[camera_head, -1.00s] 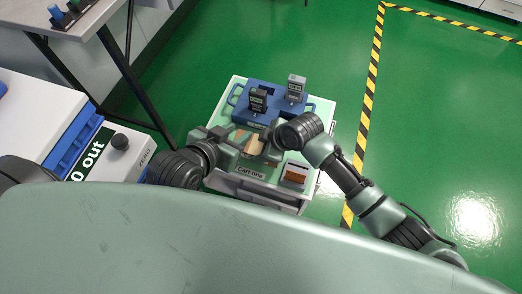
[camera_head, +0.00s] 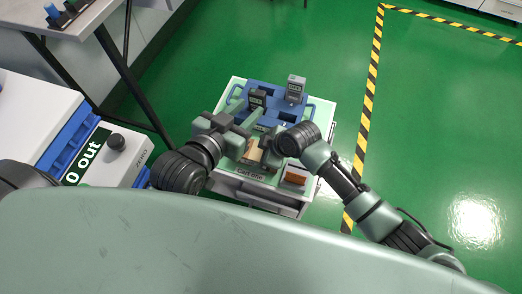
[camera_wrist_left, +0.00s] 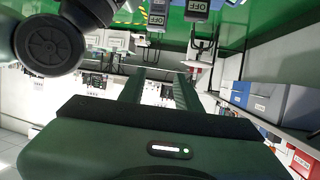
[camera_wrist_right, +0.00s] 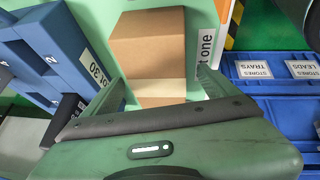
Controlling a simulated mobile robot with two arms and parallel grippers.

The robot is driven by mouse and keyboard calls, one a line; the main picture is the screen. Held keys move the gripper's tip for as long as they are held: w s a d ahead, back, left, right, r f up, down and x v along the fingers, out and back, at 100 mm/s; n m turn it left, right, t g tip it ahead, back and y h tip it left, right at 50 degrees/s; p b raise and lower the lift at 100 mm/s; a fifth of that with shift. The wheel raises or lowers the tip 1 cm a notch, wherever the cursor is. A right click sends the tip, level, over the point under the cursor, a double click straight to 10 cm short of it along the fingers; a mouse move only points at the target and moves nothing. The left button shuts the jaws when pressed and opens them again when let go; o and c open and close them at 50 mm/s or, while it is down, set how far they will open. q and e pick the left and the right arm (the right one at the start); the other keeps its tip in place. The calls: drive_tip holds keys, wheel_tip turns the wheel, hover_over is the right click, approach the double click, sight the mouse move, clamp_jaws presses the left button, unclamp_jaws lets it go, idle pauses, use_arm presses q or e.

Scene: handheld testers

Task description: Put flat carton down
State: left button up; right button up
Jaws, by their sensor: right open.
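The flat carton (camera_head: 252,152) is a plain brown box at the front of the cart top (camera_head: 322,120). It is partly hidden by my arms in the head view. In the right wrist view the carton (camera_wrist_right: 150,50) lies beside the "Cart one" label, between the spread fingers of my right gripper (camera_wrist_right: 160,88). The right gripper (camera_head: 268,154) is open over the carton; I cannot tell whether a finger touches it. My left gripper (camera_head: 246,138) is above the cart, to the left of the right one. In the left wrist view its fingers (camera_wrist_left: 160,90) are apart with nothing between them.
A blue tray (camera_head: 268,103) with grey testers stands at the back of the cart. A small holder with an orange-brown item (camera_head: 296,177) is at the cart's front right. A white machine with a "0 out" label (camera_head: 88,157) stands left. Green floor is clear right.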

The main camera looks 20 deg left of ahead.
sight(260, 152)
drive_tip(key=shift+r, duration=0.1)
drive_tip(key=shift+d+r, duration=0.1)
drive_tip(key=shift+r, duration=0.05)
drive_tip(key=p+v, duration=0.2)
drive_tip(key=v, duration=0.2)
drive_tip(key=shift+d+r, duration=0.15)
drive_tip(key=shift+r, duration=0.1)
drive_tip(key=p+v, duration=0.1)
drive_tip(key=v, duration=0.2)
drive_tip(key=shift+s+d+r+p, duration=0.1)
drive_tip(key=shift+d+r+p, duration=0.05)
drive_tip(key=shift+r+p, duration=0.2)
use_arm(q)
drive_tip(key=s+a+f+g+y, duration=0.1)
drive_tip(key=s+f+g, duration=0.3)
drive_tip(key=s, duration=0.4)
drive_tip(key=s+a+f+g+y, duration=0.1)
drive_tip(key=s+a+f+g, duration=0.3)
drive_tip(key=s+f+g, duration=0.1)
drive_tip(key=shift+s+a+f+n+g+y+p, duration=0.3)
drive_tip(key=shift+s+g+y+p, duration=0.15)
drive_tip(key=shift+s, duration=0.9)
use_arm(e)
drive_tip(key=shift+v, duration=1.55)
drive_tip(key=shift+d, duration=0.1)
